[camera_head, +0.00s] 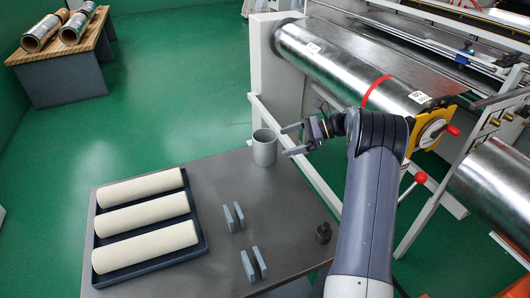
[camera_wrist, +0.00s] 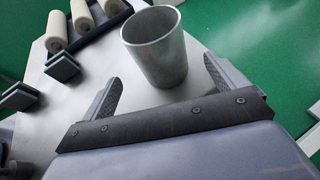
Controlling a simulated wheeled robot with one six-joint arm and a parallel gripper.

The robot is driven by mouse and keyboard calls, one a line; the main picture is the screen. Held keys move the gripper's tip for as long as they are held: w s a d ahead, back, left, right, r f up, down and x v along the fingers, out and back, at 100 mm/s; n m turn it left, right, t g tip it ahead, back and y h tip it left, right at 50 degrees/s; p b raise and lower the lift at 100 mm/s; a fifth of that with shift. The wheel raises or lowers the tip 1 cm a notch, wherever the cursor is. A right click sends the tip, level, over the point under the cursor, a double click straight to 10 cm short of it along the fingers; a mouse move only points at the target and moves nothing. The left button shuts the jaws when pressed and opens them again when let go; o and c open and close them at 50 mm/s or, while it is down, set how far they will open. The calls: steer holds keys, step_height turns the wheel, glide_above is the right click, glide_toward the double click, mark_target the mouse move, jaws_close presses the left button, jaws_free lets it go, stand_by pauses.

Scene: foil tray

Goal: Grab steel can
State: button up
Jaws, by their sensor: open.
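The steel can (camera_head: 264,148) stands upright near the far right edge of the grey table (camera_head: 225,168). It is a plain grey cup with an open top. My gripper (camera_head: 287,140) is open just to the right of the can, with its fingers pointing left towards it. In the wrist view the can (camera_wrist: 156,50) stands beyond and between the two spread fingers of my gripper (camera_wrist: 160,92). The fingers do not appear to hold it, and nothing else is between them.
A dark tray (camera_head: 202,232) with three cream rolls (camera_head: 145,217) lies on the table's left. Grey upright blocks (camera_head: 233,217) stand mid-table, and a small dark object (camera_head: 323,233) is near the right edge. Machinery with a large steel roller (camera_head: 330,60) stands behind.

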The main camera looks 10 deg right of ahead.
mark_target(265, 149)
steer(key=x, duration=0.4)
steer(key=p+x, duration=0.1)
steer(key=x, duration=0.4)
steer(key=shift+d+f, duration=0.1)
steer(key=shift+f, duration=0.15)
steer(key=shift+c, duration=0.4)
steer(key=c, duration=1.1)
